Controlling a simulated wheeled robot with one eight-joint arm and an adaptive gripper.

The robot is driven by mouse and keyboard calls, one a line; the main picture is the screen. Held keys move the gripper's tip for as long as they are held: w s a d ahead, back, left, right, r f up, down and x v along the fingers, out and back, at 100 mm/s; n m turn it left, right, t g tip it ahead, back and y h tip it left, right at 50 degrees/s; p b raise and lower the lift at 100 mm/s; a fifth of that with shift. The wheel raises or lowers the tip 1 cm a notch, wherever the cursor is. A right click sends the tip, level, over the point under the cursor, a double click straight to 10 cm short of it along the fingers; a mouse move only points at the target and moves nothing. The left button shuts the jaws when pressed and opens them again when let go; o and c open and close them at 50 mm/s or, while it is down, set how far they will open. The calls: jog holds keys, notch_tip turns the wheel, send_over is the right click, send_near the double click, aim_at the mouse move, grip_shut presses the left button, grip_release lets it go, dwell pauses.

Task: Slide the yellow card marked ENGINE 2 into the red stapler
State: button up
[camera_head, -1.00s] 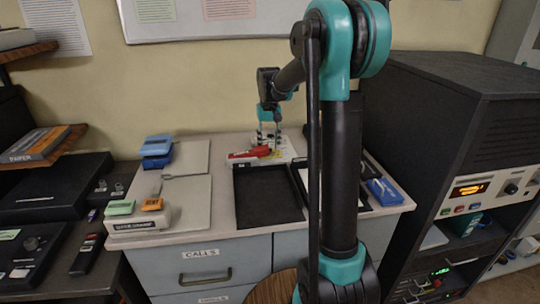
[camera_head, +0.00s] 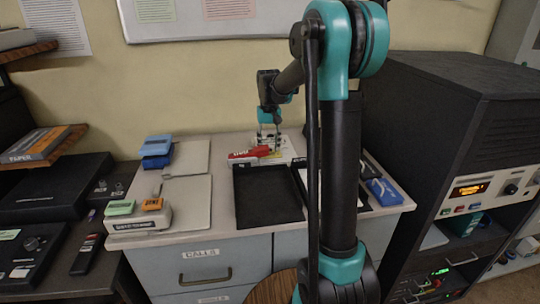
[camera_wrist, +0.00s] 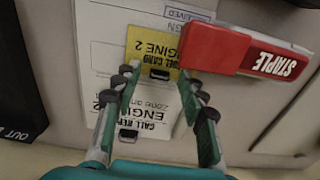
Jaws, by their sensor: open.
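The yellow ENGINE 2 card (camera_wrist: 150,45) lies on a white form in the wrist view, with a small dark block on its lower edge. The red stapler (camera_wrist: 215,48) lies right beside it, its STAPLE label facing right. The card's right edge meets or passes under the stapler's left end; I cannot tell which. My gripper (camera_wrist: 160,88) is open, its two fingers apart just below the card with nothing seen gripped. In the head view the stapler (camera_head: 245,155) sits at the back of the cabinet top, and my gripper (camera_head: 270,143) is just beside it.
A white card marked ENGINE (camera_wrist: 150,118) lies between my fingers. A black tray (camera_head: 268,197) lies in front of the stapler. A blue item (camera_head: 384,191) is at the right, and a grey unit with green and orange blocks (camera_head: 138,220) at the left. A dark rack (camera_head: 450,110) stands right.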

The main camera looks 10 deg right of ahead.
aim_at(284, 151)
jog(key=shift+c, duration=0.4)
grip_shut()
jog(key=shift+d, duration=3.05)
jog(key=shift+r, duration=0.1)
notch_tip(284, 151, up, 7)
jog(key=shift+r, duration=0.2)
